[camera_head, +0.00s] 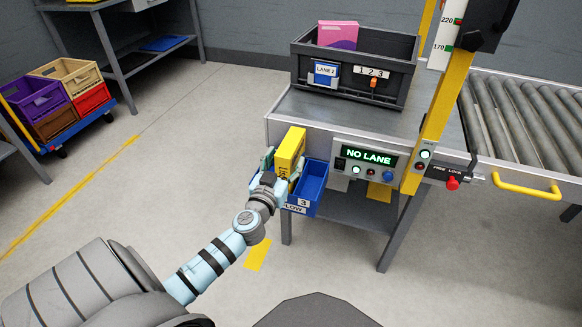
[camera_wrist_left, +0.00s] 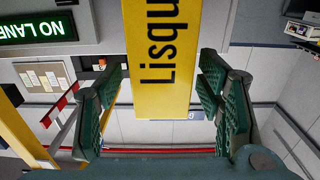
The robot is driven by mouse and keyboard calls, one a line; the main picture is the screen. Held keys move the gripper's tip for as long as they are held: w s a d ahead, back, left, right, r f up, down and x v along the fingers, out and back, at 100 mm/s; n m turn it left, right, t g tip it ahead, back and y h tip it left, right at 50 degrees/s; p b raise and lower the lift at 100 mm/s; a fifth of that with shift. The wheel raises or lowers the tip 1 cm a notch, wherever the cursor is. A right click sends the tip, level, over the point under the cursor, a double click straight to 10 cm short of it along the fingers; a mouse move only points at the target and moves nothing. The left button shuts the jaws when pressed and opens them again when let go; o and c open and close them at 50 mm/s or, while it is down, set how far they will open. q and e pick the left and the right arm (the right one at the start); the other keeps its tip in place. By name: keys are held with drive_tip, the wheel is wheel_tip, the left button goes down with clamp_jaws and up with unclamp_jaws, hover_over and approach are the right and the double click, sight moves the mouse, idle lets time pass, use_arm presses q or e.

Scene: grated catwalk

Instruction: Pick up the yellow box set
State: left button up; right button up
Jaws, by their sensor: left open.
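The yellow box set (camera_head: 289,150) stands upright at the left front edge of the grey workbench, beside a blue bin. My left gripper (camera_head: 279,174) is at it, with its green fingers open on either side of the box's lower part. In the left wrist view the yellow box (camera_wrist_left: 163,60), with dark "Lisqu" lettering, comes down between the open fingers of my left gripper (camera_wrist_left: 164,95). I cannot tell whether any finger touches it. The box's lower part is partly hidden by the gripper in the head view. My right gripper is not in view.
The blue bin (camera_head: 310,187) hangs at the bench front, close right of my gripper. A dark grey tote (camera_head: 388,91) holding a pink box (camera_head: 338,36) stands on the bench (camera_head: 285,105). A yellow post (camera_head: 437,120) and roller conveyor (camera_head: 520,115) are right. Crates are far left.

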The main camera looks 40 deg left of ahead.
sight(291, 148)
use_arm(q)
drive_tip(key=x, duration=0.5)
drive_tip(key=shift+w+a+r, duration=0.15)
drive_tip(key=shift+w, duration=0.15)
clamp_jaws()
